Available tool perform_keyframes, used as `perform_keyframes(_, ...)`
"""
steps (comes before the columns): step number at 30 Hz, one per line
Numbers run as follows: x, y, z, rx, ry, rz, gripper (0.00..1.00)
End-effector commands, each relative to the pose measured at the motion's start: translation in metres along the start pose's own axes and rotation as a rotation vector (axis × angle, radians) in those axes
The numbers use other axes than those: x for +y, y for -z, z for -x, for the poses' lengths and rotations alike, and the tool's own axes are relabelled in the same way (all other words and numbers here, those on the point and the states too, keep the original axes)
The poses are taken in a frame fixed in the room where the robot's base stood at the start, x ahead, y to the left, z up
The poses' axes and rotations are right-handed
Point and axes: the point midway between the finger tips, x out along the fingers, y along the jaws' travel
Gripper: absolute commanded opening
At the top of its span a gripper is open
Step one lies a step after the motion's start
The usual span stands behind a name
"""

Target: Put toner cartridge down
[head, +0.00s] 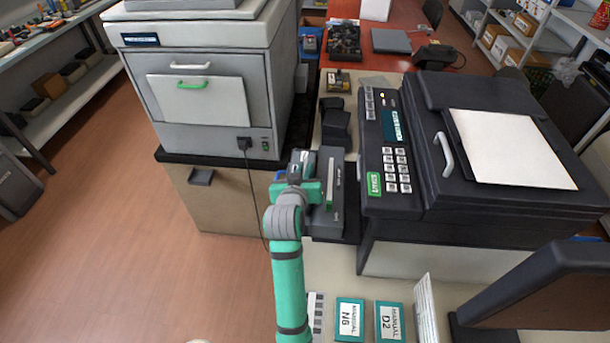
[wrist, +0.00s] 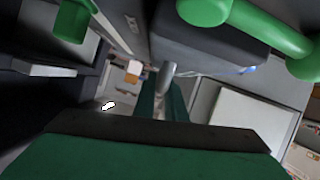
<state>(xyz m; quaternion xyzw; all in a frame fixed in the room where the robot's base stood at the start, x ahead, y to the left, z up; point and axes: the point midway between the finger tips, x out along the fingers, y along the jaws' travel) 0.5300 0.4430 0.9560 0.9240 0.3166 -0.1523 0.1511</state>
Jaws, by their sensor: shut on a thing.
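The toner cartridge (head: 327,212) is a long dark grey block with small pale lettering and a green strip. In the head view it is in the narrow gap between the white printer and the black copier. My gripper (head: 312,190) is at the cartridge's left side and shut on it. The fingertips are largely hidden, and I cannot tell whether the cartridge's underside touches the surface below. The wrist view is filled by close green and dark parts, and the cartridge's outline is not clear there.
The white printer (head: 205,95) stands at left on a cabinet. The black copier (head: 470,150) stands close at right. Dark parts (head: 336,118) lie behind the cartridge. Two manuals, N6 (head: 350,320) and D2 (head: 389,321), lie in front. The floor (head: 120,240) at left is clear.

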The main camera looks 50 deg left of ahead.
Motion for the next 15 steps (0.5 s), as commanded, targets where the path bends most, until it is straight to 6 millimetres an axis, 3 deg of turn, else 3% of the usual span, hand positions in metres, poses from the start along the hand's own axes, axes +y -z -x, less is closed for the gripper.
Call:
perform_keyframes(5, -0.003, -0.015, -0.006, 0.003, -0.001, 0.0, 0.0)
perform_keyframes(15, -0.003, -0.017, -0.007, 0.004, -0.001, 0.0, 0.0)
